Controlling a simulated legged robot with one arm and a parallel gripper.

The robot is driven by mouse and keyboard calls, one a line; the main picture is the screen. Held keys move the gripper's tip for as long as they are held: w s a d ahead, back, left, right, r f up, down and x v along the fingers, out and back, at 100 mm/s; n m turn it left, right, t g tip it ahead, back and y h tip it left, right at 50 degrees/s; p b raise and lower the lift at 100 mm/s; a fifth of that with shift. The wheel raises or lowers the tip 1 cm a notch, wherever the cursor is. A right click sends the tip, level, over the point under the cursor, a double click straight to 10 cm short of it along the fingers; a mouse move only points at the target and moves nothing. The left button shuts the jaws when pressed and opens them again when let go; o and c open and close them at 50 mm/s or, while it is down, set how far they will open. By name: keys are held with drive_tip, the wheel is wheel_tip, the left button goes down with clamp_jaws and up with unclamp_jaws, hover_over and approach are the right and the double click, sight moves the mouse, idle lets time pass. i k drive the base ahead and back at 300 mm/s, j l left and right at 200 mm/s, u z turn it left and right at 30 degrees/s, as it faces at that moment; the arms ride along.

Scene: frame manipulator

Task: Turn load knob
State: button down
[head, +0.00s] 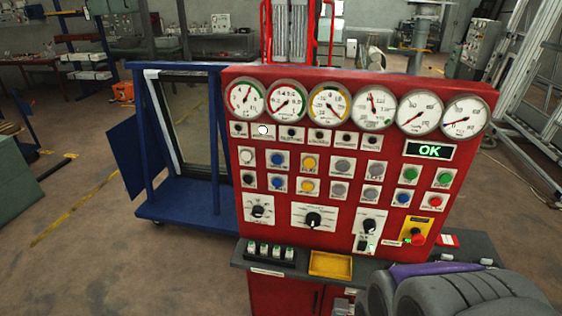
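A red control panel (310,160) stands in front of me and faces me. Three black rotary knobs sit on white plates in its lower row: a left knob (258,211), a larger middle knob (313,220) and a right knob (370,226). Their labels are too small to read, so I cannot tell which is the load knob. A grey, ribbed part of my own arm with a purple piece fills the lower right corner, in front of the panel's lower right edge. No gripper fingertips show, and nothing is seen touching a knob.
Several round gauges (330,104) line the panel's top, above coloured buttons. A green OK display (429,150) is lit. A red emergency button (417,239) sits at lower right. A ledge holds a yellow tray (330,264) and black switches (270,251). A blue frame cart (185,205) stands left.

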sight(258, 211)
drive_tip(key=i+l, duration=0.3)
drive_tip(key=i, duration=0.15)
drive_tip(key=u, duration=1.8)
